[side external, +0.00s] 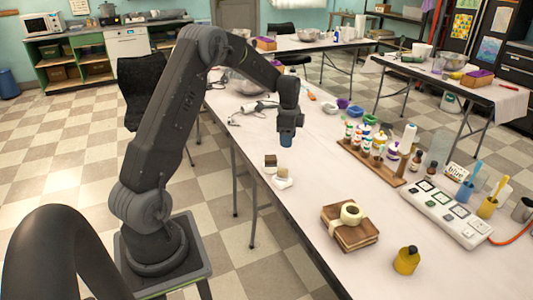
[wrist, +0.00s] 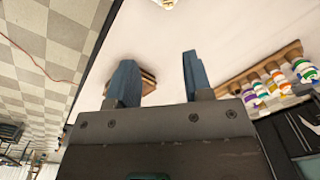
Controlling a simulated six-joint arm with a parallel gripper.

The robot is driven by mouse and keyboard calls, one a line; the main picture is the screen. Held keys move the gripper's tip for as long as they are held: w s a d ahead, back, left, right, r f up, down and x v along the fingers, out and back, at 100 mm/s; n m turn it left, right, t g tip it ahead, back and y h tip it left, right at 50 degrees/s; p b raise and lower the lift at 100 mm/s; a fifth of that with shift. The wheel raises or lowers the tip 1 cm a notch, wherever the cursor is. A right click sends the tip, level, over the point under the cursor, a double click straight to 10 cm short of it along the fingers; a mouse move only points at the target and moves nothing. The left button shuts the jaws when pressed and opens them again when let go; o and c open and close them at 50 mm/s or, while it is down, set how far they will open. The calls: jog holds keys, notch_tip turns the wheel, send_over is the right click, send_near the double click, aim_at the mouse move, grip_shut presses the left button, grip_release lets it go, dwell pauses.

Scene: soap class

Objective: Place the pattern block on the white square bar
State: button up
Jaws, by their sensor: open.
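My gripper (side external: 287,143) is open above the table, with nothing between its blue fingers; it also shows in the wrist view (wrist: 157,80). A small dark brown and cream block (side external: 270,161), which seems to be the pattern block, is near the table's left edge, below and left of the gripper. In the wrist view, a brown and cream layered piece (wrist: 149,84), apparently this block, is partly hidden behind the left finger. A white bar (side external: 282,182) lies just in front of the block in the side view.
A wooden rack (side external: 372,163) with several small bottles stands on the right. Wooden boards (side external: 348,238) with a cream ring and a yellow bottle (side external: 406,260) are at the front. The table's left edge is close to the block. Bare table lies between bar and rack.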

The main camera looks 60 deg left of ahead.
jog(key=s+d+r+n+t, duration=0.15)
jog(key=s+d+r, duration=0.25)
jog(key=d+r, duration=0.45)
jog(key=s+d+r+n+t, duration=0.1)
jog(key=s+d+r+n, duration=0.25)
jog(key=d+r, duration=0.45)
jog(key=s+d+n+t, duration=0.2)
jog(key=s+d+n, duration=0.1)
jog(key=s+d, duration=0.8)
jog(key=s, duration=0.5)
jog(key=shift+s+d+t, duration=0.15)
jog(key=shift+s+t, duration=0.2)
